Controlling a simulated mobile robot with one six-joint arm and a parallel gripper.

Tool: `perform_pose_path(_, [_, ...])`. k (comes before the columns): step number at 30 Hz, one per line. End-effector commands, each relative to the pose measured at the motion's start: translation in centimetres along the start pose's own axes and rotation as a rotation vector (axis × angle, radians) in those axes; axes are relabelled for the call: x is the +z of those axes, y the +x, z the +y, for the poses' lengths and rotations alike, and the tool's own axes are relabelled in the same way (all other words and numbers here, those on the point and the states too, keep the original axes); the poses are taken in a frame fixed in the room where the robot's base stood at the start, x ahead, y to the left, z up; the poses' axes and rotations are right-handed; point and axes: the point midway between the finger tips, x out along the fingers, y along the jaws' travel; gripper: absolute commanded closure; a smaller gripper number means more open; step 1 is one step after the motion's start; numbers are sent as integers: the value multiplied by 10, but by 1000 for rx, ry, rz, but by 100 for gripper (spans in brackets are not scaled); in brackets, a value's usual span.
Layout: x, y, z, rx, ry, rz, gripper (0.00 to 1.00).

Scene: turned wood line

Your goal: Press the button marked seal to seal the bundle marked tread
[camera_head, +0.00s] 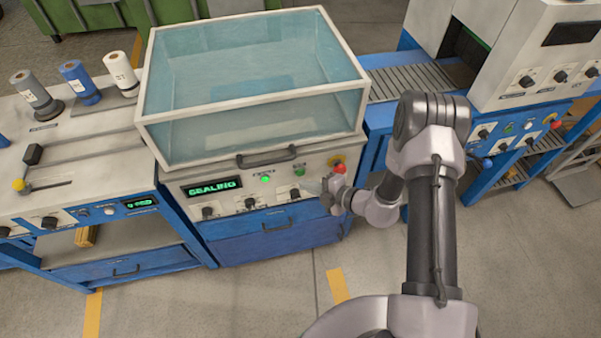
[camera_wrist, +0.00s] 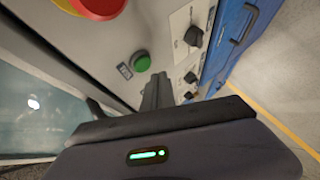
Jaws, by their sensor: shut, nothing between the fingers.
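The sealing machine (camera_head: 220,176) has a clear box-shaped lid (camera_head: 252,108), which looks closed. Its display (camera_head: 213,188) reads "SEALING" in green, and a green lamp (camera_head: 265,179) glows beside it. A green button (camera_head: 299,171) sits right of the lamp; it also shows in the wrist view (camera_wrist: 141,62), with a small label beside it that seems to read "SEAL". My gripper (camera_head: 322,188) is shut and empty in front of the panel. In the wrist view its fingertips (camera_wrist: 158,80) are beside the button, seemingly apart from it. I cannot make out a bundle marked tread.
A red stop button on yellow (camera_head: 338,168) is just right of the green button. Black knobs (camera_head: 251,203) line the panel below. A bench with thread spools (camera_head: 80,82) stands left, a roller conveyor (camera_head: 408,80) right. The floor in front is clear.

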Motion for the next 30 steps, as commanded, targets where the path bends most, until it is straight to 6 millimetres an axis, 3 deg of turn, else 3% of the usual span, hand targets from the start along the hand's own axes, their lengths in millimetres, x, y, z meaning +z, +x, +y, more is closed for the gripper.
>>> perform_pose_path(12, [-20,-28,-19,-1,1,0,100])
perform_pose_path(30, [-22,-29,-21,-1,0,0,100])
